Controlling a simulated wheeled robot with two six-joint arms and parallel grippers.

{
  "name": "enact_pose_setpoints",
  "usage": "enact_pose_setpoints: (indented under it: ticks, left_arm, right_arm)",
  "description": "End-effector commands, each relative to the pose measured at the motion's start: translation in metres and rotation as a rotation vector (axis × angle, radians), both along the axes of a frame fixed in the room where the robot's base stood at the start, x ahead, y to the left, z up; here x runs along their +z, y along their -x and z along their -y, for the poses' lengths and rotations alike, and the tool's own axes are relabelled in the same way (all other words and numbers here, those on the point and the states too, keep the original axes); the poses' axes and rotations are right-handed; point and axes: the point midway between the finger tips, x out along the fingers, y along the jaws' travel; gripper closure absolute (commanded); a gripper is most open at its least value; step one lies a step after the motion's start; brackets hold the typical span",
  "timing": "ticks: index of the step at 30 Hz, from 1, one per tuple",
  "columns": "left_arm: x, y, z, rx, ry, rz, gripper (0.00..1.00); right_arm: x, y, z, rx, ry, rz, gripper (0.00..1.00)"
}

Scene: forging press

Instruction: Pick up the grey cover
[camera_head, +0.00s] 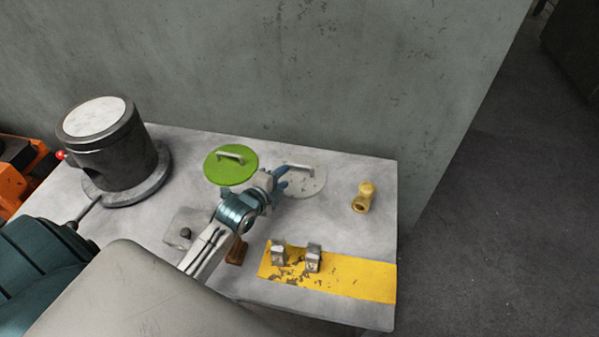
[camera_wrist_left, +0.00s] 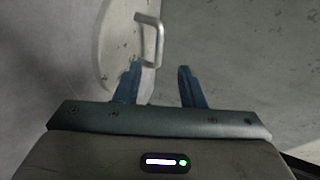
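The grey cover (camera_head: 312,184), a flat round disc with a raised bar handle, lies on the table right of the green cover. My left gripper (camera_head: 283,178) is at its left side and hides part of it. In the left wrist view the grey cover (camera_wrist_left: 112,50) is at the upper left, and its pale handle stands just beyond the blue fingertips. The left gripper (camera_wrist_left: 158,72) is open there, with nothing between its fingers. Whether a finger touches the cover cannot be told. My right gripper is not in view.
A green cover (camera_head: 231,165) is close behind my left wrist. A dark cylinder (camera_head: 118,150) stands at the table's left. A brass-coloured piece (camera_head: 364,197) is to the right. Two metal blocks stand on a yellow strip (camera_head: 352,278) in front. A concrete wall (camera_head: 300,70) rises behind.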

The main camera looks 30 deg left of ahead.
Motion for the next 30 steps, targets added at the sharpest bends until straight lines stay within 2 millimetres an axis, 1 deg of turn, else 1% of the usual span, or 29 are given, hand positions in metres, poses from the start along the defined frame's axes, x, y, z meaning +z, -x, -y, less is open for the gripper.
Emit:
enact_pose_setpoints:
  ticks: [1, 3, 7, 11, 14, 18, 21, 27, 28, 30]
  left_arm:
    - [0.000, -0.007, 0.000, 0.002, 0.002, 0.000, 0.64]
    - [-0.003, -0.013, 0.001, 0.001, 0.002, 0.000, 0.64]
    - [-0.005, -0.019, 0.002, 0.001, 0.003, 0.000, 0.64]
    - [-0.007, -0.033, 0.003, 0.001, 0.004, -0.001, 0.64]
    - [-0.011, -0.046, 0.004, 0.001, 0.004, -0.002, 0.64]
    - [-0.019, -0.060, 0.005, 0.001, 0.003, -0.002, 0.64]
    - [-0.021, -0.064, 0.005, 0.000, 0.001, 0.000, 0.64]
    - [-0.023, -0.064, 0.005, 0.000, 0.001, -0.001, 0.64]
    - [-0.022, -0.064, 0.005, 0.000, 0.001, -0.001, 0.66]
    - [-0.022, -0.064, 0.005, 0.000, 0.001, -0.001, 0.80]
  right_arm:
    - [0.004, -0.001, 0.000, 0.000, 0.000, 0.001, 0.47]
    - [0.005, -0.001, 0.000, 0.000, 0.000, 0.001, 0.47]
    - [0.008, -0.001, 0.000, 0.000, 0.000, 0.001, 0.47]
    - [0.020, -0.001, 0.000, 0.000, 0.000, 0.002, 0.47]
    - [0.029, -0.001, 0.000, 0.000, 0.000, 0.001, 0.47]
    - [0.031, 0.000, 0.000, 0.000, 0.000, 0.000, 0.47]
    - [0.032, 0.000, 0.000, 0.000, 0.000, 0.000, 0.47]
    - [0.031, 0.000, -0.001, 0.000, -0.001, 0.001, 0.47]
    - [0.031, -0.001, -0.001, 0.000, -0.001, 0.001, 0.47]
    - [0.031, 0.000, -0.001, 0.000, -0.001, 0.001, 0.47]
